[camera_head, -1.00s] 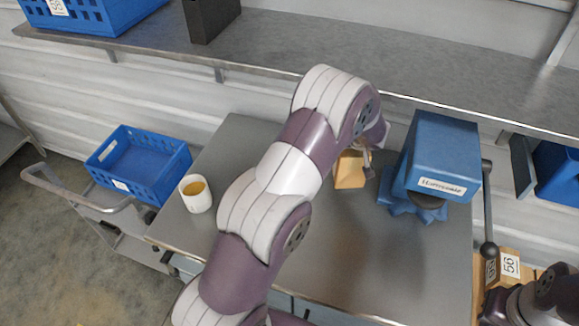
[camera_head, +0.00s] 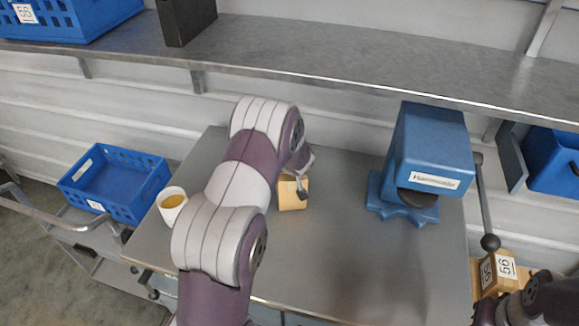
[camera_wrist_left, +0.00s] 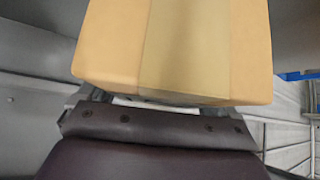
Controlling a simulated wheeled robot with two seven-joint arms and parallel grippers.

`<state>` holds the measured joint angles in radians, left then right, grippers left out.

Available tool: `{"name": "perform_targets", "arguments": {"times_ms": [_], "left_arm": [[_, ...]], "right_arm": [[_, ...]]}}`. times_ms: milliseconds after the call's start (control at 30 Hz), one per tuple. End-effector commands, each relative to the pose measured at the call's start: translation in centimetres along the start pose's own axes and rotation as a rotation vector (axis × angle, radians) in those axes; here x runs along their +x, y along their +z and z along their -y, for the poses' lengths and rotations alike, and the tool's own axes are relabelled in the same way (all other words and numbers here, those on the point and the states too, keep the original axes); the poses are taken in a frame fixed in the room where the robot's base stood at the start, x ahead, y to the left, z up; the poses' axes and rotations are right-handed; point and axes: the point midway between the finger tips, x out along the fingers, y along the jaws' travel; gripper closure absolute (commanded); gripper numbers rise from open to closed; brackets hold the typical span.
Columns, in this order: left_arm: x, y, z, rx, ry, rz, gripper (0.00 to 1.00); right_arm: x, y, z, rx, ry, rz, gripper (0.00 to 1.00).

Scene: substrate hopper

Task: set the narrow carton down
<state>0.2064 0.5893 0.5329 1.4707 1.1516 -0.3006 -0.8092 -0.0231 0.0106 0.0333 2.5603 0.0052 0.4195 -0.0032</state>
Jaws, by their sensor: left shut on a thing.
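The narrow carton (camera_head: 293,194) is tan with a lighter tape strip. In the head view it is over the middle of the grey metal table, partly hidden by my left arm. My left gripper (camera_head: 301,180) is shut on it. In the wrist view the carton (camera_wrist_left: 180,50) fills the upper middle, right in front of the gripper's palm; the fingertips are hidden. I cannot tell whether its underside touches the table (camera_head: 345,255). My right arm shows only at the lower right corner, and its gripper is not visible.
A blue press (camera_head: 432,150) stands at the table's right. A blue crate (camera_head: 112,185) sits on a cart to the left. Cartons labelled 56 (camera_head: 497,270) are lower right. A shelf (camera_head: 300,62) runs behind.

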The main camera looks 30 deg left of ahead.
Motion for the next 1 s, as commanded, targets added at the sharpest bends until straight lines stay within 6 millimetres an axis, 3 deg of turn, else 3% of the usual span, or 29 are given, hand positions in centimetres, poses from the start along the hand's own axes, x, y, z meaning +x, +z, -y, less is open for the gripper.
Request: {"name": "perform_targets", "arguments": {"times_ms": [200, 233, 567, 1000], "left_arm": [[0.1, 0.0, 0.0, 0.000, 0.000, -0.003, 0.68], [0.1, 0.1, 0.0, 0.001, 0.000, 0.000, 0.00], [-0.5, -0.2, -0.1, 0.001, 0.001, -0.002, 0.00], [-9.2, -0.3, -0.1, 0.001, 0.002, -0.002, 0.00]], "right_arm": [[0.1, 0.0, 0.0, 0.000, 0.000, 0.000, 1.00], [0.0, 0.0, 0.0, 0.000, 0.000, 0.000, 1.00], [-0.1, 0.0, 0.0, 0.000, 0.000, 0.000, 1.00], [-1.2, -0.2, 0.0, 0.000, 0.000, 0.000, 1.00]]}}
